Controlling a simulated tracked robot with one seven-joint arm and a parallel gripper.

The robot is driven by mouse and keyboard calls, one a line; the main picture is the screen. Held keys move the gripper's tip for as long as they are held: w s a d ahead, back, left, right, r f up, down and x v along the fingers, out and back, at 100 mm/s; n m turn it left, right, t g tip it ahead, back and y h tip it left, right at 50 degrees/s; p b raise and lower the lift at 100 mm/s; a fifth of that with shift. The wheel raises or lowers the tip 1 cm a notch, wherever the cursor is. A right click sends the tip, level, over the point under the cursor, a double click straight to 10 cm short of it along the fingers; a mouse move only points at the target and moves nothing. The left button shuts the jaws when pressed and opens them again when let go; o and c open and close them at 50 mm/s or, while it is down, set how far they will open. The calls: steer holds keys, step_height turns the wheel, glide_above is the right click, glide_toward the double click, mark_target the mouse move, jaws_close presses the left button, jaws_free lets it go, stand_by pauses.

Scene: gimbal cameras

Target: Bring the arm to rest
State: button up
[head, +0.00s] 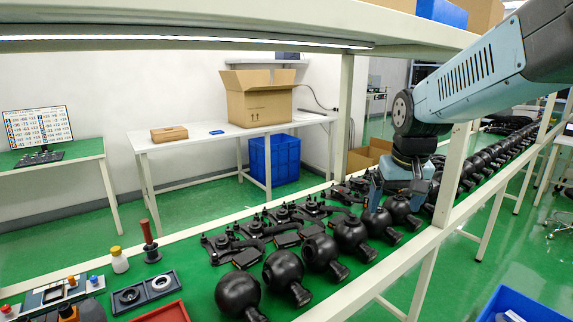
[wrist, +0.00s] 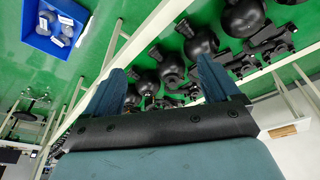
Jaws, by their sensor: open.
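My arm (head: 470,80) reaches in from the upper right in the head view, bent at a dark round joint. My gripper (head: 397,195) points down over the row of black gimbal cameras (head: 351,232) on the green bench. In the wrist view, the two blue fingers of my gripper (wrist: 160,78) stand wide apart. No object is held between them. Black gimbal cameras (wrist: 172,68) show beyond and between the fingers. The gap between the fingertips and the cameras is hard to judge.
A white shelf (head: 300,22) spans above the bench, with upright posts (head: 343,115) near my arm. Small tools and a red tray (head: 165,312) lie at the front left. A cardboard box (head: 258,100) sits on a back table.

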steer(key=s+r+t, duration=0.2)
steer(key=s+r, duration=0.1)
steer(key=s, duration=1)
steer(key=shift+s+r, duration=0.1)
steer(key=shift+c, duration=0.5)
